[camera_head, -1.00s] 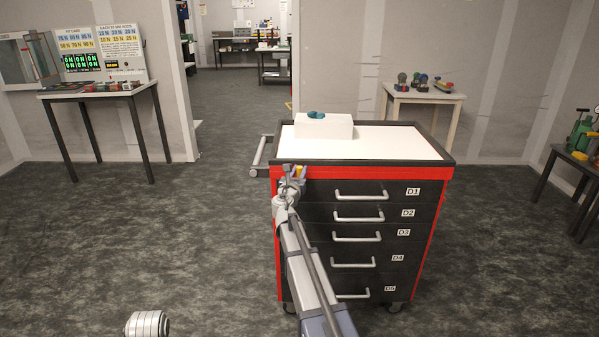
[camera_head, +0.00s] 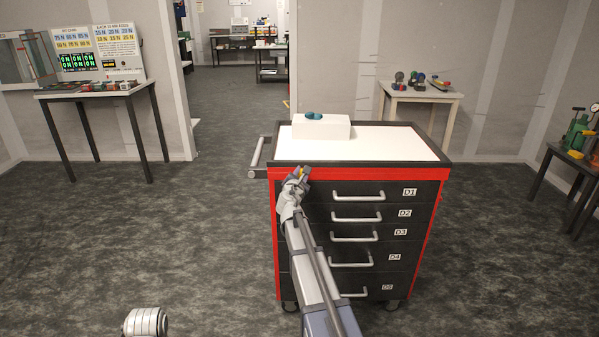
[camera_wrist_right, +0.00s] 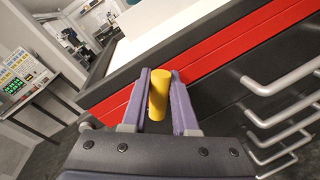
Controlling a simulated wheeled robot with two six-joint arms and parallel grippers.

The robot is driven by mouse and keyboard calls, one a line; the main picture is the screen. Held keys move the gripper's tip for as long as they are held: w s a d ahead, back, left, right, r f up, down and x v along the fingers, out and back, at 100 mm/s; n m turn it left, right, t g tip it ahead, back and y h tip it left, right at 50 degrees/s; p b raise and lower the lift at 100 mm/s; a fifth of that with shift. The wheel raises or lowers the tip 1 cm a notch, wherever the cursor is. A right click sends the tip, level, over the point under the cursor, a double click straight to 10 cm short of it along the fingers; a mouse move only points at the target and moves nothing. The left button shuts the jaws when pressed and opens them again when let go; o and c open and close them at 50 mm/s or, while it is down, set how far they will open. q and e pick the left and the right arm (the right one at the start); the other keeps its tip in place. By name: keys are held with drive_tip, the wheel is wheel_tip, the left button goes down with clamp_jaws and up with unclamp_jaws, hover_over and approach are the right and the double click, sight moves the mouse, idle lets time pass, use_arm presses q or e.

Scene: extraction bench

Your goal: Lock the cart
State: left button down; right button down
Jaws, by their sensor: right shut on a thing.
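The cart (camera_head: 430,215) is a red and black drawer cabinet on castors, with a white top, black rim and a push bar on its left side. Its drawers, labelled D1 to D5, look closed. My right gripper (camera_head: 304,172) is at the upper left of the cart's front, by the red strip under the top. In the right wrist view the right gripper (camera_wrist_right: 160,78) is shut on a yellow cylinder (camera_wrist_right: 158,97), between its two purple fingers. Whether the cylinder joins the cart is hidden.
A white box (camera_head: 325,128) with a teal item (camera_head: 314,116) stands on the cart top. A table with sign boards (camera_head: 90,92) is at left. A small table (camera_head: 425,93) stands behind, and another table (camera_head: 575,160) is at right. The floor around the cart is clear.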

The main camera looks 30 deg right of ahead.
drive_tip(key=m, duration=0.2)
drive_tip(key=shift+s+d+f+m+y, duration=0.2)
drive_tip(key=shift+d+m+y, duration=0.05)
drive_tip(key=shift+m+y, duration=0.05)
drive_tip(key=shift+s+d+f+m+y, duration=0.1)
drive_tip(key=shift+f+m+y, duration=0.1)
drive_tip(key=shift+m, duration=0.4)
drive_tip(key=shift+d+f+m+y, duration=0.1)
drive_tip(key=shift+m+y, duration=0.1)
drive_tip(key=shift+m, duration=0.4)
drive_tip(key=shift+f+m+t+y, duration=0.2)
drive_tip(key=shift+f+m+y, duration=0.1)
drive_tip(key=shift+m, duration=0.8)
drive_tip(key=shift+f+m+t+y, duration=0.2)
drive_tip(key=shift+f+m+y, duration=0.1)
drive_tip(key=shift+m, duration=0.8)
drive_tip(key=c, duration=0.7)
unclamp_jaws()
